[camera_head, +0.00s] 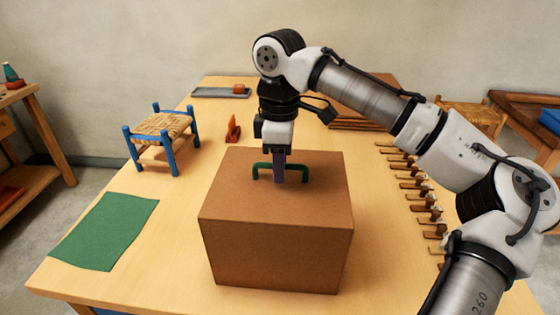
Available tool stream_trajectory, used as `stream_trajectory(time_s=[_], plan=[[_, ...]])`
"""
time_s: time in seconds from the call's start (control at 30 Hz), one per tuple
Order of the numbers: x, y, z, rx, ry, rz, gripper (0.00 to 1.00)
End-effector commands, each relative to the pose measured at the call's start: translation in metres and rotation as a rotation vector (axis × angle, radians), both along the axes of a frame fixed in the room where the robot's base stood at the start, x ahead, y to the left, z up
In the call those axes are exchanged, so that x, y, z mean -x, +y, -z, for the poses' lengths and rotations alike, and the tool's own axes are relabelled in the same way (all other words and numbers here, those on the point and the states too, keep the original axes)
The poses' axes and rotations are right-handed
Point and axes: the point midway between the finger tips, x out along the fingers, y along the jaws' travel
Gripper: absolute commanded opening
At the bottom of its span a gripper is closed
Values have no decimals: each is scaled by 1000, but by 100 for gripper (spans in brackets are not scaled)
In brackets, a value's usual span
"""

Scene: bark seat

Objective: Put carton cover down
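The carton cover (275,235) is a large brown box shape with a green handle (304,172) on its top. It appears to rest on the wooden table (130,280), though its lower edge gives no clear view of what is beneath or inside it. My gripper (280,174) points straight down at the middle of the green handle. Its fingers overlap the handle bar, and they look narrow together there. Whether they are closed tightly on the bar is hard to see at this size.
A small blue stool with a woven seat (163,125) stands left of the cover, near a green mat (106,231). An orange-red object (233,130) and a grey tray (221,92) lie farther back. Several wooden pegs or tools (420,185) line the right side.

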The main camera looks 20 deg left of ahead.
Motion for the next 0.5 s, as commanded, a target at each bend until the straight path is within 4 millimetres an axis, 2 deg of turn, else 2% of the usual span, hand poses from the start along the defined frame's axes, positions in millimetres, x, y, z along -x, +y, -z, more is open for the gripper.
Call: stream_trajectory(time_s=[0.27, 0.37, 0.5], plan=[[-1, 0, -12, 2, -4, 1, 34], [-1, 1, -30, -3, -2, 0, 34], [0, 1, -65, -2, -1, 0, 34]])
